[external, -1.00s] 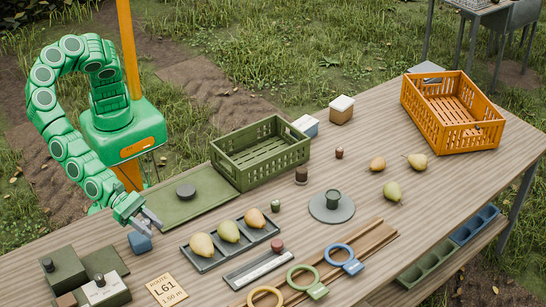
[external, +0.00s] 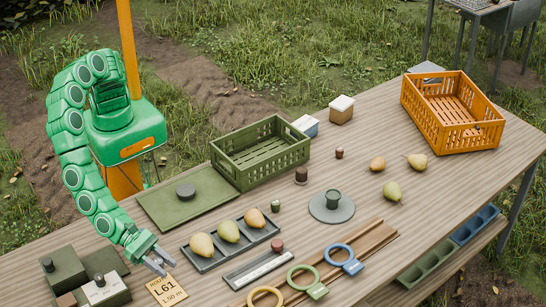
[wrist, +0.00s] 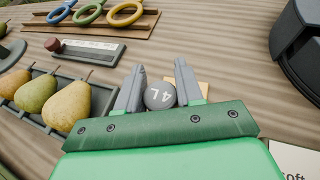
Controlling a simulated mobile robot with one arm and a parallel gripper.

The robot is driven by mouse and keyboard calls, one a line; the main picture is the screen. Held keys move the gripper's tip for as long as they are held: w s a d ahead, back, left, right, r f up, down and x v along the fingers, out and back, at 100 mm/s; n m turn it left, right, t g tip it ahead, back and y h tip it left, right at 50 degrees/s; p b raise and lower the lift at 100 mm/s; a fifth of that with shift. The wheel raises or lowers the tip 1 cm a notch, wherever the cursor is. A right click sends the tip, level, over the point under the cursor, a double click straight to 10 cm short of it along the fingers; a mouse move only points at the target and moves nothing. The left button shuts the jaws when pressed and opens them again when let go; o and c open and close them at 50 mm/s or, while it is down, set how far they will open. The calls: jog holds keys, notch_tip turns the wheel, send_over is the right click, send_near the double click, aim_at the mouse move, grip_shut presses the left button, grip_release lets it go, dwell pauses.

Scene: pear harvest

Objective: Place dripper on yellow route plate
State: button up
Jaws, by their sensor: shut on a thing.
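My gripper (external: 160,266) is shut on a small grey round dripper marked "4 L" (wrist: 160,96), which shows between the two fingers in the wrist view. In the external view the dripper is too small and hidden to make out. The yellow route plate (external: 167,291), lettered "L61 1.50 m", lies flat at the front left of the table. My fingertips are just above its upper edge in the external view.
A green mat (external: 160,214) and green crate (external: 235,180) are behind.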

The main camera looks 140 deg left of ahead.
aim_at(174, 288)
jog(key=shift+w+d+f, duration=0.15)
jog(key=shift+w+f, duration=0.55)
jog(key=shift+f, duration=0.2)
jog(key=shift+w+d+f, duration=0.15)
jog(key=shift+w+f, duration=0.5)
jog(key=shift+f, duration=1.6)
jog(key=shift+f, duration=0.1)
jog(key=o, duration=1)
